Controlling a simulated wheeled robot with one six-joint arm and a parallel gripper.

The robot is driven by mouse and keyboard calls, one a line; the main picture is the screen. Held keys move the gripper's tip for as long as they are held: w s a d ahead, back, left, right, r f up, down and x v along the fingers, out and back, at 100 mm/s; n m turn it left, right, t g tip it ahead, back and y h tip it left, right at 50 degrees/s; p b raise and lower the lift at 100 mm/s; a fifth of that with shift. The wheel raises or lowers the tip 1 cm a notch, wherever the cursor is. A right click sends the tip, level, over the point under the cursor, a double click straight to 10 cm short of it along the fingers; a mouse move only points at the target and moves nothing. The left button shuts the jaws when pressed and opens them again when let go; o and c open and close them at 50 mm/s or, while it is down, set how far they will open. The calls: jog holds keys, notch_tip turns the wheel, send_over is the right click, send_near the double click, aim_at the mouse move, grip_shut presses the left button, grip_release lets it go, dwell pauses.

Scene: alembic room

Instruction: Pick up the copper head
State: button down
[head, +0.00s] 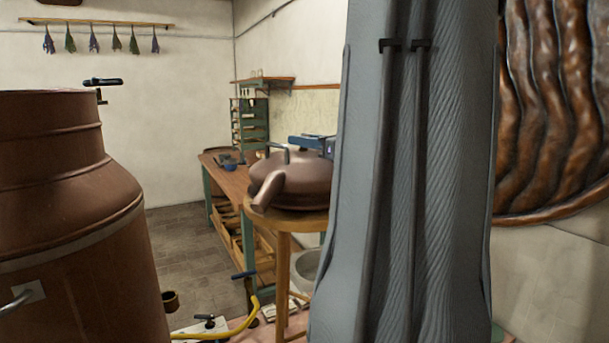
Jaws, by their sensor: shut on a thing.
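The copper head (305,180) is a rounded brown dome with a short spout pointing down to the lower left. It sits on a round wooden stool (287,222) in the middle of the head view, and no gap shows under it. A dark arched handle (277,147) stands on its top. My gripper (293,143), blue and dark, is at the top of the head by this handle and is shut on it. My grey arm hides the head's right side and part of the gripper, so the exact contact is hard to see.
A large copper pot (65,220) stands close at left. A wooden workbench (222,172) with green legs is behind the stool. A yellow hose (235,328) and small items lie on the floor below. Tiled floor (185,240) is open between pot and bench.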

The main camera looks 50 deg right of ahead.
jog(key=shift+r+b, duration=1.25)
jog(key=shift+r, duration=3.9)
jog(key=c, duration=2)
grip_release()
jog(key=shift+c, duration=0.2)
grip_shut()
